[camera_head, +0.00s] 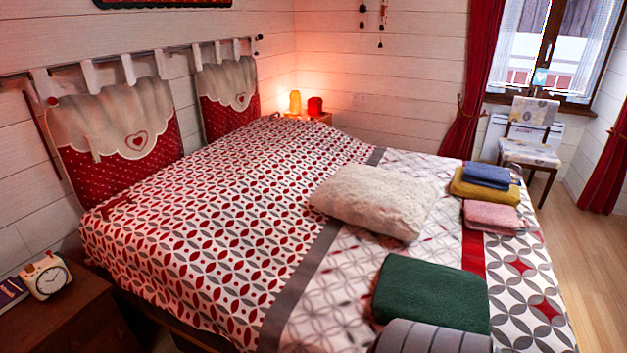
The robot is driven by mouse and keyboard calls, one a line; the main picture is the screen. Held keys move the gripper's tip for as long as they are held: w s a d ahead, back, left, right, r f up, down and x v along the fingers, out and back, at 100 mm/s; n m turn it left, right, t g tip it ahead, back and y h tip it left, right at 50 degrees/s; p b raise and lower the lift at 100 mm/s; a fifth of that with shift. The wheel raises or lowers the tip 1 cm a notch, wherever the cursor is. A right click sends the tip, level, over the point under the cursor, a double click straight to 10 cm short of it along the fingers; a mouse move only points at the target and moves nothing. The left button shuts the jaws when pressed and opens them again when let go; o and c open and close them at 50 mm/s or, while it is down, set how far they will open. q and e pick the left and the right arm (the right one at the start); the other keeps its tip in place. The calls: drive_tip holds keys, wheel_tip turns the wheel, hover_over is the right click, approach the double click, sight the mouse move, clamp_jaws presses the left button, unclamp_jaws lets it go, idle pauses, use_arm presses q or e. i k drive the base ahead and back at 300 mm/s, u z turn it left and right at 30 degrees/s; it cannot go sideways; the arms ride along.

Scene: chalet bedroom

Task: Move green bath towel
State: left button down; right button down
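The green bath towel (431,293) lies folded flat on the bed, near the front right in the head view. A grey striped item (432,338), which looks like another folded towel, sits directly in front of it and is cut off by the bottom edge of the picture. It overlaps the green towel's near edge in the picture; I cannot tell whether they touch. Neither of my grippers shows in the head view, and nothing holds the green towel.
The bed (210,240) fills the middle. A white fluffy pillow (374,200) lies behind the green towel. A pink towel (491,216), a yellow towel (484,188) and blue towels (487,174) lie farther back right. A nightstand (75,318) with a clock (46,276) stands left. Floor is clear right.

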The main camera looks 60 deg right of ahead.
sight(408, 287)
drive_tip(key=i, duration=1.95)
drive_tip(key=z, duration=3.05)
